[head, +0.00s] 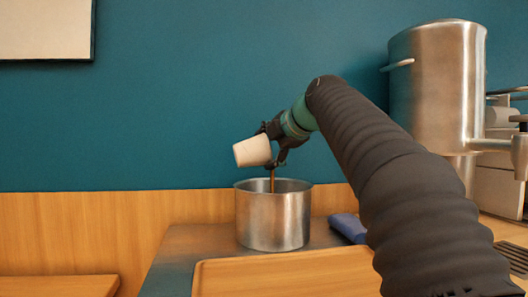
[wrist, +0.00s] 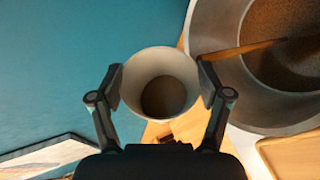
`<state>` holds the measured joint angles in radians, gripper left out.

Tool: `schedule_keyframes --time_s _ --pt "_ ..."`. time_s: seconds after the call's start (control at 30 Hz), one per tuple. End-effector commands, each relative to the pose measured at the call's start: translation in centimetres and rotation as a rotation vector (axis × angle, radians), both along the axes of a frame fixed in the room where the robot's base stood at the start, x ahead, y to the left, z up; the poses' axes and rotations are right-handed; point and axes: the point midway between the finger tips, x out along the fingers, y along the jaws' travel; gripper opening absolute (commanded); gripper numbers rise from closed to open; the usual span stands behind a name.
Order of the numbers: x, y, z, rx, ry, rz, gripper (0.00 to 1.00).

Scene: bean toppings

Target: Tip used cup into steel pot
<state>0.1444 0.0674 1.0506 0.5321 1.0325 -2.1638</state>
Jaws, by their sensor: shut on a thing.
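A white cup (head: 252,151) is held tilted on its side in my gripper (head: 273,145), above the steel pot. In the wrist view the cup (wrist: 160,80) sits between the two fingers of my gripper (wrist: 160,88), with brown contents at its bottom. The steel pot (head: 272,220) stands upright on a dark counter. In the head view a thin brown stick or stream shows between the cup and the pot's opening; I cannot tell which. In the wrist view the pot (wrist: 208,40) holds brown contents, and a brown wooden-looking stick (wrist: 240,50) reaches across its rim.
A wooden tray (head: 285,275) lies in front of the pot. A blue cloth-like thing (head: 348,226) lies right of it. A large steel urn (head: 437,90) with a tap stands at the right. A teal wall is behind.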

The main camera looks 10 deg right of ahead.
Motion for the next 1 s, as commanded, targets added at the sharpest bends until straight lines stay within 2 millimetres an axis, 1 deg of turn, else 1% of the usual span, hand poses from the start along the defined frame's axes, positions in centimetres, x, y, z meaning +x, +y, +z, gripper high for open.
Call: schedule_keyframes --time_s 0.03,0.4,0.8,1.0 --pt "0.0 -0.2 -0.5 0.018 0.000 -0.001 0.35" --pt "0.0 -1.0 -1.6 0.155 0.005 -0.001 0.35" --pt "0.1 -1.9 -2.1 0.341 0.011 -0.001 0.35" --pt "0.1 -2.1 -2.1 0.402 0.013 0.000 0.35"
